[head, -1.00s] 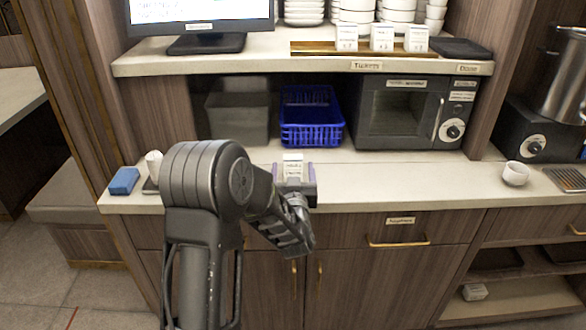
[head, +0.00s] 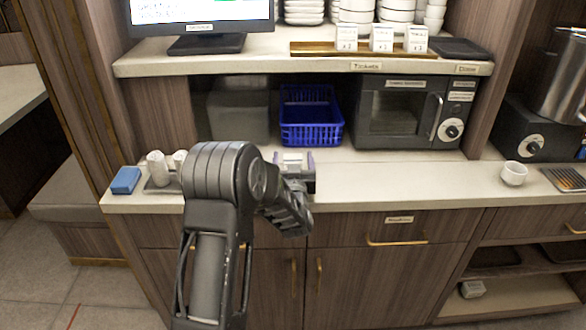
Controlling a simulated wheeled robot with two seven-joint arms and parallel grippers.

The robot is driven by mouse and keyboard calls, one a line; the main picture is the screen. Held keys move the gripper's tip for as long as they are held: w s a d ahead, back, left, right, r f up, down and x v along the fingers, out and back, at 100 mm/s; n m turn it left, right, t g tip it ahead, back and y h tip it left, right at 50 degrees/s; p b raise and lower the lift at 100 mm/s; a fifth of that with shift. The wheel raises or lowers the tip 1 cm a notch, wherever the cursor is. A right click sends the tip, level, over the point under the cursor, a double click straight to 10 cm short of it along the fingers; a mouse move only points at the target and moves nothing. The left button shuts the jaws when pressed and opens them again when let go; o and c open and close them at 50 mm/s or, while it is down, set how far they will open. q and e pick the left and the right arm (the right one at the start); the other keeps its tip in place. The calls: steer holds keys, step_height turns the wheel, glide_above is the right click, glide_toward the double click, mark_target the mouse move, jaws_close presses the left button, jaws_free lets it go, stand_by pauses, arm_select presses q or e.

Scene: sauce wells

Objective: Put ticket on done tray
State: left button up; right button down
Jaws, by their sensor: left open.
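A small white ticket (head: 292,159) stands on the counter below the shelf, in front of the blue basket. My left gripper (head: 293,163) is open, with one purple-grey finger on each side of the ticket. The gripper body hides the ticket's lower part, and I cannot tell whether the fingers touch it. The done tray (head: 461,49) is a flat dark tray at the right end of the upper shelf, above the "Done" label, and looks empty. My right gripper is not in view.
Three more white tickets (head: 381,39) stand in a wooden rail (head: 312,49) on the shelf, left of the done tray. Below are a blue basket (head: 311,133) and a microwave (head: 398,112). A white cup (head: 514,173) stands right; a blue sponge (head: 126,180) lies left.

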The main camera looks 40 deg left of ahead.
mark_target(293, 157)
arm_select(q)
steer(key=shift+c, duration=0.5)
steer(key=c, duration=1.5)
step_height(293, 157, up, 10)
steer(key=shift+r+b, duration=0.1)
steer(key=shift+b, duration=0.2)
